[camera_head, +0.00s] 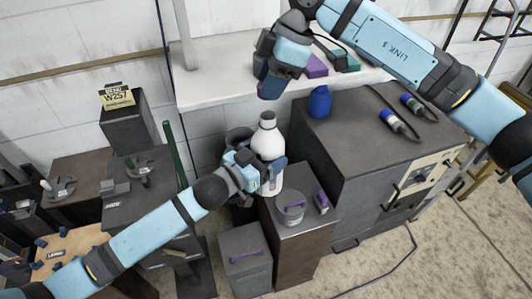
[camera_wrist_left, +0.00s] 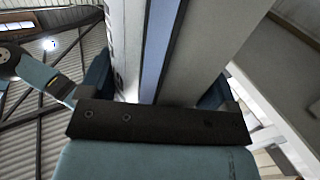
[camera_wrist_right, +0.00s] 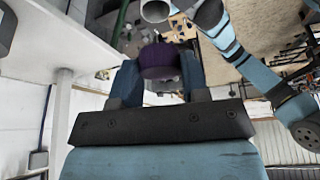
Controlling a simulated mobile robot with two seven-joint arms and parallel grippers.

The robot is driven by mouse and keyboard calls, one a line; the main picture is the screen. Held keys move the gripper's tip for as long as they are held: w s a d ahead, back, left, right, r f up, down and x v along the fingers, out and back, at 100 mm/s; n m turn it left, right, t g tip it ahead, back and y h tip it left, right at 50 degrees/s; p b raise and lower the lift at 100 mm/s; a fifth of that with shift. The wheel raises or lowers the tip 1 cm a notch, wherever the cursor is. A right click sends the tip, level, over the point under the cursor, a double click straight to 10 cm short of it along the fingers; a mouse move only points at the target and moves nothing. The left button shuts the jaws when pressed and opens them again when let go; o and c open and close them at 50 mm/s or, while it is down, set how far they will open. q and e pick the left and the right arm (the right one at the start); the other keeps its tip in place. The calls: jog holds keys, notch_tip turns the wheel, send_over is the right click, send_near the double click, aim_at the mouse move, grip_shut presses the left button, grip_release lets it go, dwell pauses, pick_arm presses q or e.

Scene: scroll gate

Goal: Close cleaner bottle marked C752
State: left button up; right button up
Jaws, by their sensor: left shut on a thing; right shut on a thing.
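A white bottle (camera_head: 268,140) with an open-looking neck stands upright near the centre of the head view. My left gripper (camera_head: 262,172) is shut on its body from the left. In the left wrist view the white and blue side of the bottle (camera_wrist_left: 128,50) fills the gap between the fingers. My right gripper (camera_head: 268,84) is above the bottle, shut on a purple cap (camera_wrist_right: 160,62) seen between its fingers in the right wrist view. The cap is apart from the bottle neck. The marking C752 cannot be read.
A dark cabinet (camera_head: 350,150) with a blue bottle (camera_head: 320,102) on top stands to the right. A white shelf (camera_head: 215,82) lies behind. A brown pedestal (camera_head: 300,240) with a grey pot (camera_head: 290,208) and a grey box (camera_head: 245,262) with a purple handle stand in front.

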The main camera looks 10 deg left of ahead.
aim_at(269, 116)
jog(key=shift+f, duration=0.15)
jog(key=shift+f, duration=1.85)
jog(key=shift+d+r, duration=0.1)
jog(key=shift+f, duration=0.9)
jog(key=shift+f, duration=0.6)
pick_arm(q)
jog(key=c, duration=0.3)
pick_arm(e)
jog(key=m+t, duration=0.1)
jog(key=m, duration=0.2)
jog(key=shift+s, duration=0.1)
